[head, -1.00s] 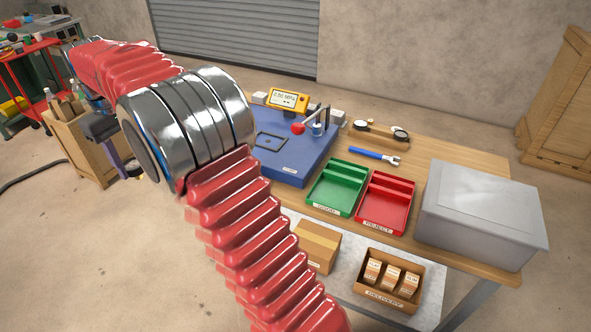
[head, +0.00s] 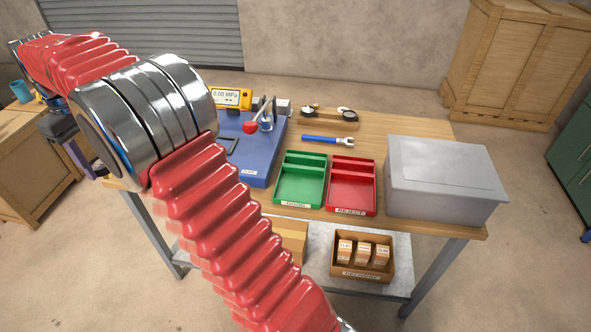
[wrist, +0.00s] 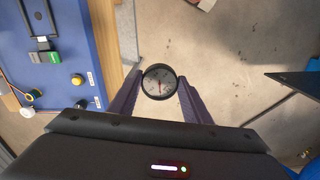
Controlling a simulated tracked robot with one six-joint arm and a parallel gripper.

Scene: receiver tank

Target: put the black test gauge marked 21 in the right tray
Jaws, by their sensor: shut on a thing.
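Bare floor shows below the gauge, beside the bench. In the head view the gauge is not visible and my gripper is mostly hidden behind my arm at the left. A red tray (head: 350,195) labelled REJECT stands on the bench, right of a green tray (head: 299,188) labelled GOOD. Both trays look empty.
A blue test stand (head: 262,160) with a red-knobbed lever and yellow readout (head: 231,98) is left of the trays. A wrench (head: 327,140) lies behind them. A large grey box (head: 442,180) stands close right of the red tray. A delivery box (head: 362,268) is on the lower shelf.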

